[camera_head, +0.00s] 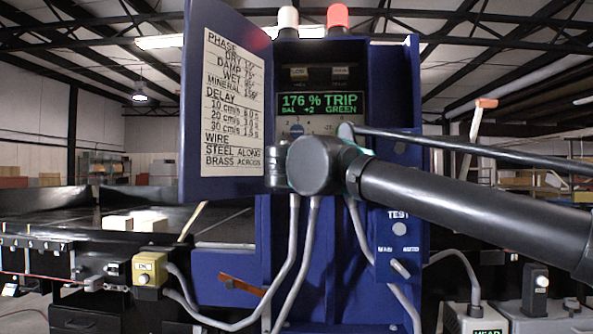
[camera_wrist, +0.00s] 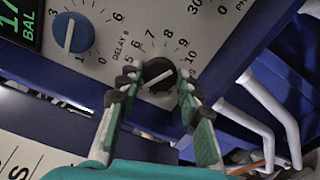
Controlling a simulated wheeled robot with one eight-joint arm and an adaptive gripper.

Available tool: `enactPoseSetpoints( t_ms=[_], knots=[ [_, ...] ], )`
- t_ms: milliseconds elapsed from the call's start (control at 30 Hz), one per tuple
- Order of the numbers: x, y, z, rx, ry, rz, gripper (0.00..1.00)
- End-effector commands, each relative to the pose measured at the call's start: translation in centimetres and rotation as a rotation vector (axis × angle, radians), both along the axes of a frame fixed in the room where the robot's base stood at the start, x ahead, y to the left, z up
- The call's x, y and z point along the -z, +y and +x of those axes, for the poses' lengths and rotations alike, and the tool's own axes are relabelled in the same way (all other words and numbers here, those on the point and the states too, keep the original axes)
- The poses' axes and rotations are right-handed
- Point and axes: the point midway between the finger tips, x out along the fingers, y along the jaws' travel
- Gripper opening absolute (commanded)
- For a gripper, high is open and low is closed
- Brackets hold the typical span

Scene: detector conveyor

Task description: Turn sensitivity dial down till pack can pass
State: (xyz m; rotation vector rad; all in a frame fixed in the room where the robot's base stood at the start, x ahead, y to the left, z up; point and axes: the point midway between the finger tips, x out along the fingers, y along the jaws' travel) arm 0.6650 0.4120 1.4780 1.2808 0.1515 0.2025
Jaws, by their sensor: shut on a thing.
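A black dial (camera_wrist: 158,76) with a white line sits on the grey panel in the wrist view, on a scale whose numbers 5 to 10 show. The line tilts up to the right; I cannot tell which end is the pointer. My gripper (camera_wrist: 156,88) is shut on this dial, one green-padded finger on each side. In the head view the fingers and dial are hidden behind my wrist. The display (camera_head: 319,104) reads 176 % TRIP, BAL +2, GREEN. Pale packs (camera_head: 149,221) sit on the conveyor at left.
A blue knob (camera_wrist: 73,32) labelled delay is beside the black dial. The open blue door (camera_head: 225,100) with a printed settings card stands left of the display. Grey cables (camera_head: 294,260) hang below.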

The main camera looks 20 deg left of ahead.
Motion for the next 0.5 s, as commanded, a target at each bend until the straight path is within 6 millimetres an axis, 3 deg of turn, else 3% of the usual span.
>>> enactPoseSetpoints(
  t_ms=[500],
  knots=[
    [0.1, 0.02, -0.03, 0.0, -0.05, -0.219, 0.06]
  ],
)
